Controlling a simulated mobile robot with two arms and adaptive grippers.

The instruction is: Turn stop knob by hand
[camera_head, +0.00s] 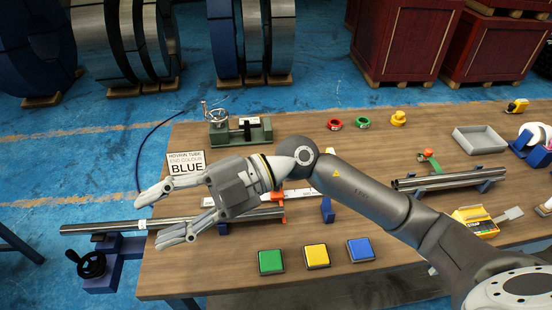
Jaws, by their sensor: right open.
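A black round knob (91,264) sits on the left side of a blue block (122,270) at the table's left edge. I cannot tell for sure that it is the stop knob. An orange clamp-like piece (278,194) stands by a white rail (300,197), partly behind my arm. My right gripper (163,216) is open and empty, its fingers pointing left above a steel tube (95,227). It is right of and above the black knob in the picture, apart from it. The gripper hides part of the tube. My left gripper is not in view.
A card reading BLUE (186,165) stands behind the gripper. Green (271,261), yellow (316,256) and blue (361,250) pads lie in front. A green vise-like fixture (240,133) stands at the back. More tubes (450,178) and a grey tray (479,140) are right.

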